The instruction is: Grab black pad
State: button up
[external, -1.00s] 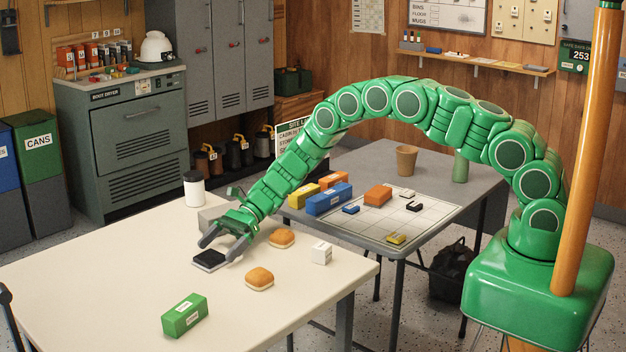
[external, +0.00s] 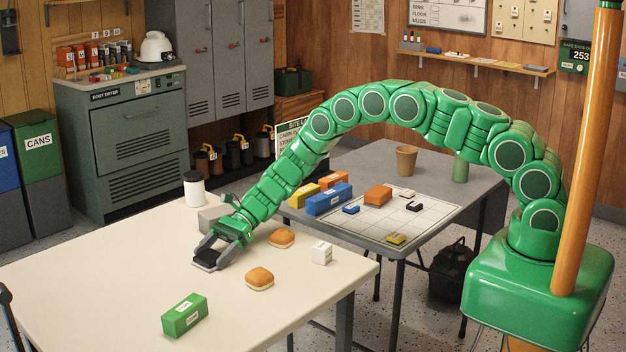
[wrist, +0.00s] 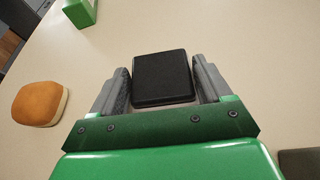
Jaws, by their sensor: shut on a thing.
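The black pad (external: 206,259) lies on the cream table, near its middle. In the wrist view the black pad (wrist: 162,77) is a flat dark square between the two grey fingers. My gripper (external: 210,253) is down at the table with a finger on either side of the pad, shut on it. In the wrist view my gripper (wrist: 162,85) has its fingers along the pad's left and right sides. The pad appears to rest at table level; whether it is lifted at all I cannot tell.
Two buns (external: 259,278) (external: 281,238), a white block (external: 321,253) and a green box (external: 184,315) stand on the cream table (external: 90,275). A grey block (external: 213,218) and a white jar (external: 194,189) are behind my gripper. A grey table (external: 350,165) with coloured blocks stands beyond.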

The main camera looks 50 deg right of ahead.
aim_at(214, 254)
jog(key=shift+r, duration=0.1)
jog(key=shift+r, duration=0.55)
notch_tip(214, 254, up, 2)
jog(key=shift+r, duration=0.1)
jog(key=s+d+r, duration=0.6)
jog(key=s+r, duration=0.3)
jog(key=s, duration=0.3)
jog(key=shift+s+d+r, duration=0.2)
jog(key=shift+r, duration=0.05)
